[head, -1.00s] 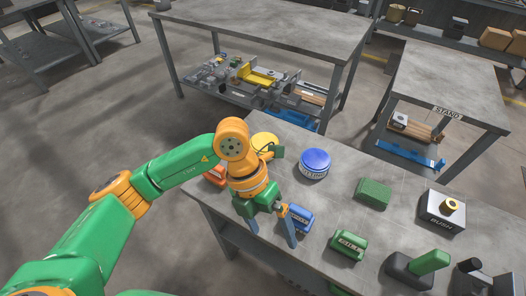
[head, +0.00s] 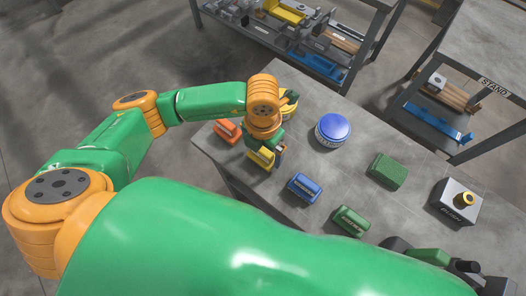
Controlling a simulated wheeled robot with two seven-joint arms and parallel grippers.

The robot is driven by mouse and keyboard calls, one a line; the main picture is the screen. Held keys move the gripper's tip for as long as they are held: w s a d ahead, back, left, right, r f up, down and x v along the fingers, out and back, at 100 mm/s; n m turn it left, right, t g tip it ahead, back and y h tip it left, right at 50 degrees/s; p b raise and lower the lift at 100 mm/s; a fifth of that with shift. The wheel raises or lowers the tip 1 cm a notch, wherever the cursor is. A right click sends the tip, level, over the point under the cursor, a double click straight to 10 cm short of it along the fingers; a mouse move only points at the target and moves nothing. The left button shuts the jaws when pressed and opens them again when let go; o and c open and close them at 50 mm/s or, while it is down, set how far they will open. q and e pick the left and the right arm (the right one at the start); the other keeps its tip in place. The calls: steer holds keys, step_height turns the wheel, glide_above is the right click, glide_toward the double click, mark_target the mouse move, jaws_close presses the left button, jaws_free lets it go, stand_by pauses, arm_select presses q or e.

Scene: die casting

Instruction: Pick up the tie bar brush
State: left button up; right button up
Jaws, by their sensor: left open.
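Several small coloured brush-like blocks lie on the grey table: orange (head: 227,131), yellow (head: 260,158), blue (head: 304,187) and green (head: 351,220). Their labels are too small to read, so I cannot tell which one is the tie bar brush. My left gripper (head: 270,152) is open and points down at the yellow block, very close to it. One finger shows at the block's right; the other is hidden. I cannot tell whether they touch.
A blue round tin (head: 332,131), a green pad (head: 386,170) and a bush on a block (head: 457,203) stand to the right. A yellow round tin (head: 290,108) is partly behind my wrist. My own arm covers the foreground. A stand (head: 490,60) is at upper right.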

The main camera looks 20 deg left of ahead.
arm_select(q)
steer(key=c, duration=1.4)
steer(key=shift+o, duration=0.2)
steer(key=shift+r+b, duration=0.8)
steer(key=shift+r, duration=0.65)
steer(key=s+r, duration=0.4)
steer(key=s+r+p, duration=0.1)
steer(key=r, duration=0.2)
steer(key=shift+s+d, duration=0.4)
steer(key=s, duration=0.2)
steer(key=shift+s+d+r, duration=0.15)
steer(key=shift+s+r, duration=0.15)
steer(key=shift+r, duration=0.1)
steer(key=s+b, duration=0.1)
steer(key=b, duration=0.1)
steer(key=s+b, duration=0.2)
steer(key=b, duration=0.1)
steer(key=shift+s+d+r+b, duration=0.2)
steer(key=shift+s+r+b, duration=0.05)
steer(key=shift+b, duration=0.1)
steer(key=shift+s+d+r, duration=0.1)
steer(key=shift+s+r, duration=0.9)
steer(key=shift+s, duration=0.15)
steer(key=o, duration=0.8)
steer(key=c, duration=0.6)
